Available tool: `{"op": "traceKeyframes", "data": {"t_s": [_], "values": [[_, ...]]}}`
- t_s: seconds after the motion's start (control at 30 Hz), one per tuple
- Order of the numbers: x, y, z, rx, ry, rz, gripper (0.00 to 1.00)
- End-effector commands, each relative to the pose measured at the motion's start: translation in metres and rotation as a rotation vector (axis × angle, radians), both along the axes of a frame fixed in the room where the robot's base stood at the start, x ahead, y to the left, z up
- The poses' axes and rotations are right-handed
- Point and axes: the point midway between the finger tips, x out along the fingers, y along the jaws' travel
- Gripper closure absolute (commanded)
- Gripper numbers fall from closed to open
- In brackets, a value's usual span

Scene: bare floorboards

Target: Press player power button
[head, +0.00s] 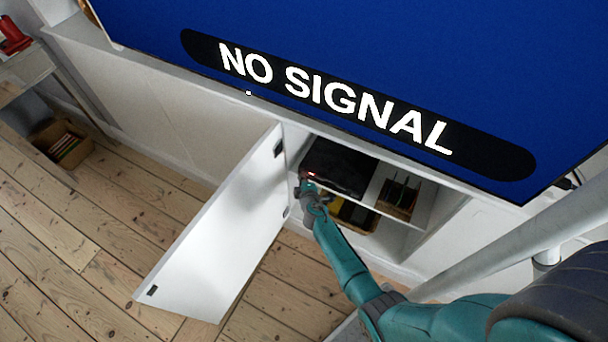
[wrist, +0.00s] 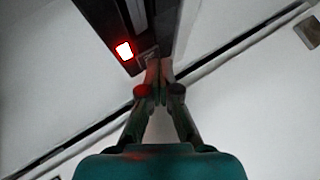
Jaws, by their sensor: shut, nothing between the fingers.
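The player (head: 342,165) is a black box on the shelf inside the open cabinet under the screen. Its front edge carries a lit red light, and in the wrist view this light (wrist: 125,50) glows on the dark player front (wrist: 108,18). My gripper (head: 308,184) is shut and empty at the player's left front corner. In the wrist view the fingertips of my gripper (wrist: 159,66) are together, close to the player's front, right of and below the red light. Whether they touch the front cannot be told. A separate power button cannot be made out.
The white cabinet door (head: 222,230) stands open to the left of my arm. The screen (head: 400,60) above reads NO SIGNAL. A box of books (head: 62,145) stands far left. The floorboards (head: 150,215) are mostly clear.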

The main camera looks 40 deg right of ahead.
Motion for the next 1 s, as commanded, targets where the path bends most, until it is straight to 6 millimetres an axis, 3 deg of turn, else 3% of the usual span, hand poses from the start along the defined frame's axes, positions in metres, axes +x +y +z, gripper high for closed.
{"op": "traceKeyframes", "data": {"t_s": [1.0], "values": [[-0.007, 0.016, 0.0, 0.0, 0.0, 0.0, 1.0]]}}
